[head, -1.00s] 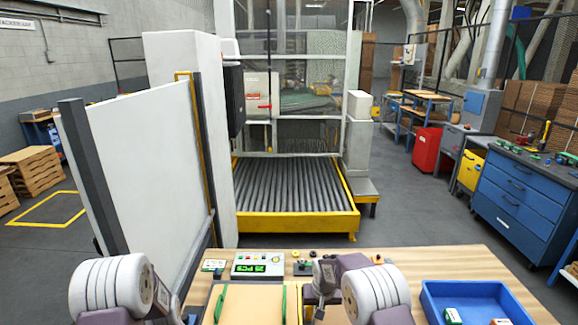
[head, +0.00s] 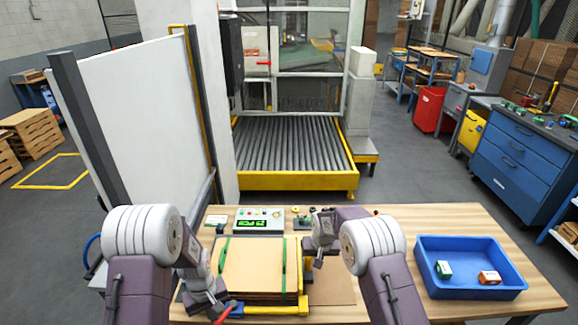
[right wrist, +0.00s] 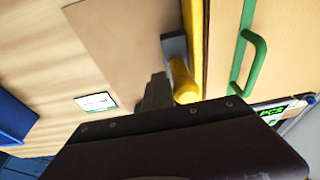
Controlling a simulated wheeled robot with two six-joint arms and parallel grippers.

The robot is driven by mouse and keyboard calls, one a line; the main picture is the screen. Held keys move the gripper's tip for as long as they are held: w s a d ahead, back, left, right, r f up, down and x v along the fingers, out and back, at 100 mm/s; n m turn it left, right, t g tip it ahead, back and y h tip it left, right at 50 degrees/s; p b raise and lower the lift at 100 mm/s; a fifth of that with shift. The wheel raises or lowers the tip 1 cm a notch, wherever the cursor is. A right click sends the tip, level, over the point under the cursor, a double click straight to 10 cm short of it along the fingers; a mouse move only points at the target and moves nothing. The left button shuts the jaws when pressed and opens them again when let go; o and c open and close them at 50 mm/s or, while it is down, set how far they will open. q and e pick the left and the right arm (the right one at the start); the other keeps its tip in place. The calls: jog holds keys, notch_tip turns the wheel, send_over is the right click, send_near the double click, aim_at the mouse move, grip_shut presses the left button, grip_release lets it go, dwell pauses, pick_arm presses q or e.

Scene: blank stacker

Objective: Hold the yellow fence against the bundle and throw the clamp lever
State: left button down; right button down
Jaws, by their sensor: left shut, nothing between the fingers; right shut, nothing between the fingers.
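The bundle (head: 250,262) is a stack of flat brown blanks with two green straps at the front of the workbench. The yellow fence (head: 304,285) stands along its right side; it also shows in the right wrist view (right wrist: 194,35). My right gripper (head: 318,263) is shut and empty beside the fence; the right wrist view shows its dark fingertips (right wrist: 155,88) close to a yellow post, and I cannot tell if they touch. The clamp lever (head: 222,314) has a red handle at the front left. My left gripper (head: 213,306) is shut and empty just above it, contact unclear.
A blue tray (head: 425,284) with a green and an orange box stands at the right. A control box (head: 258,213) with a green display reading "25 PCS" sits behind the bundle. A flat brown sheet (head: 332,291) lies right of the fence. The bench between sheet and tray is partly clear.

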pick_arm(q)
jog(key=shift+d, duration=0.75)
pick_arm(e)
jog(key=shift+a, duration=0.15)
pick_arm(q)
jog(key=shift+d, duration=2.2)
jog(key=shift+s+a, duration=0.5)
jog(key=shift+a, duration=0.3)
jog(key=shift+s+a, duration=0.5)
jog(key=shift+a, duration=0.25)
notch_tip(320, 180, up, 8)
send_over(221, 322)
jog(key=shift+s+d, duration=0.2)
jog(key=shift+s, duration=0.1)
